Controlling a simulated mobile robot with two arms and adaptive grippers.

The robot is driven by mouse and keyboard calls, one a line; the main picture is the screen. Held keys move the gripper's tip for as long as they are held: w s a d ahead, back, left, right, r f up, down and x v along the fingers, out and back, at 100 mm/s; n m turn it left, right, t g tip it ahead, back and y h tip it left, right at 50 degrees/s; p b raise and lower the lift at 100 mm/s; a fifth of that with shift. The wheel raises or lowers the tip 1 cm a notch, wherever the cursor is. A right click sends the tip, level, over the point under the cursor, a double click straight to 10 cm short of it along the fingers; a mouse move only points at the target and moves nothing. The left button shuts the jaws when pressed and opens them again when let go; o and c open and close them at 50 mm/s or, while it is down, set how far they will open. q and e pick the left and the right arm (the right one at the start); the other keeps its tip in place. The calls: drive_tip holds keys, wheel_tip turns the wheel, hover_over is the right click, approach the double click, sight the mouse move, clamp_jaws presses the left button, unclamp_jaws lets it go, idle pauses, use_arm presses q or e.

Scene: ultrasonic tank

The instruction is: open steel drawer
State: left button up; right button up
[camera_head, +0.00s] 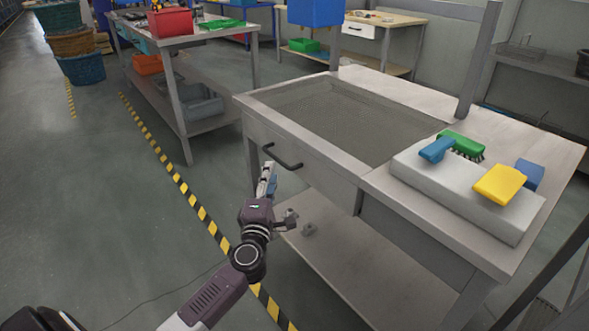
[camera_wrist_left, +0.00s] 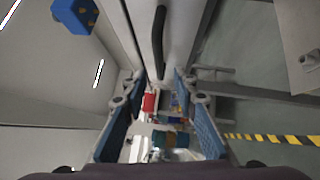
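The steel drawer (camera_head: 328,183) is in the front of the steel workbench, and its front looks flush with the bench. Its black bar handle (camera_head: 282,158) runs across it. My left gripper (camera_head: 268,172) is just in front of and below the handle's left end in the head view. In the left wrist view, the handle (camera_wrist_left: 158,40) lies ahead of the left gripper (camera_wrist_left: 159,78), in line with the gap between its fingers. The blue finger pads are well apart with nothing held between them. I cannot tell whether they touch the drawer. My right gripper is out of view.
The bench (camera_head: 425,207) has a recessed mesh top. A grey slab (camera_head: 470,195) on its right carries green and blue brushes and a yellow block (camera_head: 499,184). A lower shelf is underneath. Open floor with striped tape (camera_head: 205,217) lies left.

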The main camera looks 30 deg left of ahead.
sight(274, 155)
use_arm(q)
drive_tip(key=b+x, duration=0.1)
drive_tip(key=x, duration=0.5)
drive_tip(key=shift+w+a, duration=0.15)
drive_tip(key=shift+w, duration=0.2)
drive_tip(key=shift+w+a+r, duration=0.15)
drive_tip(key=shift+w+a, duration=0.05)
drive_tip(key=shift+w, duration=0.2)
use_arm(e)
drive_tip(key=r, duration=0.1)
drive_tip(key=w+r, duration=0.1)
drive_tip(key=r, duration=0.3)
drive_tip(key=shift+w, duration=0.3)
use_arm(q)
clamp_jaws()
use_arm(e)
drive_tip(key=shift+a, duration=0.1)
